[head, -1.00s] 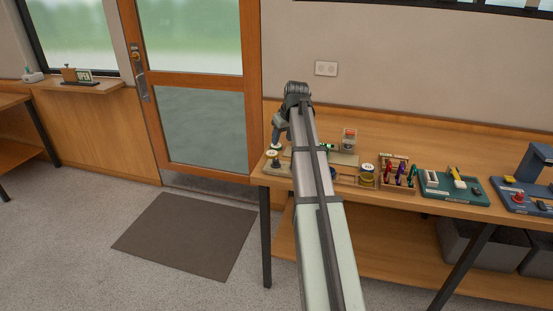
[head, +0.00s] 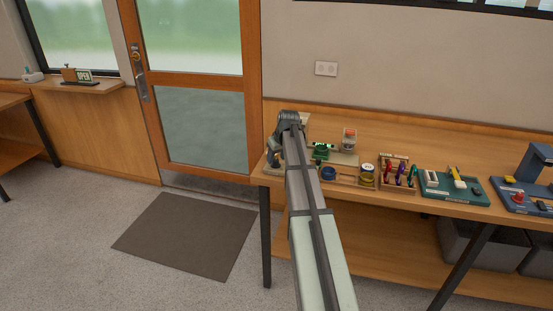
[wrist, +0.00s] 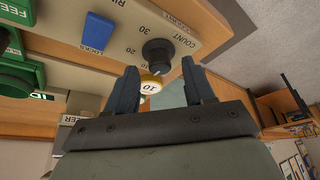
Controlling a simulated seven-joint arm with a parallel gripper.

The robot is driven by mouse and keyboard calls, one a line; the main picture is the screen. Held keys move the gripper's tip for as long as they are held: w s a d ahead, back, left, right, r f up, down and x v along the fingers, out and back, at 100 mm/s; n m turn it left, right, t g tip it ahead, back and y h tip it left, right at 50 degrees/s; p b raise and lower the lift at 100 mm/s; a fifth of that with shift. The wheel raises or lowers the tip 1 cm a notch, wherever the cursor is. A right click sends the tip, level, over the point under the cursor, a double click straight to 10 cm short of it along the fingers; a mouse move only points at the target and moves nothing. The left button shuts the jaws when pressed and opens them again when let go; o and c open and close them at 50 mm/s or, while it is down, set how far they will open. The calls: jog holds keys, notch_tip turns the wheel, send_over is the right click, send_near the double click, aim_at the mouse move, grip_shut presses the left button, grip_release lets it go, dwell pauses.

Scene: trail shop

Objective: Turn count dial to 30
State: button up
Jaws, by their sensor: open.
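The count dial (wrist: 158,52) is a round black knob on a beige panel (wrist: 200,22) in the wrist view. The marks 10, 20 and 30 curve around its left side, with the word COUNT above right. I cannot tell which mark it points to. My gripper (wrist: 160,68) is open, its two dark fingers on either side just short of the knob, and it holds nothing.
A blue button (wrist: 98,30) and green parts (wrist: 18,75) sit left of the dial. In the head view a blue ring (head: 328,173), a yellow roll (head: 367,178) and a marker rack (head: 398,182) stand along the bench, right of my arm.

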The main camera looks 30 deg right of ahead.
jog(key=shift+w+f, duration=0.25)
jog(key=shift+f, duration=0.35)
grip_shut()
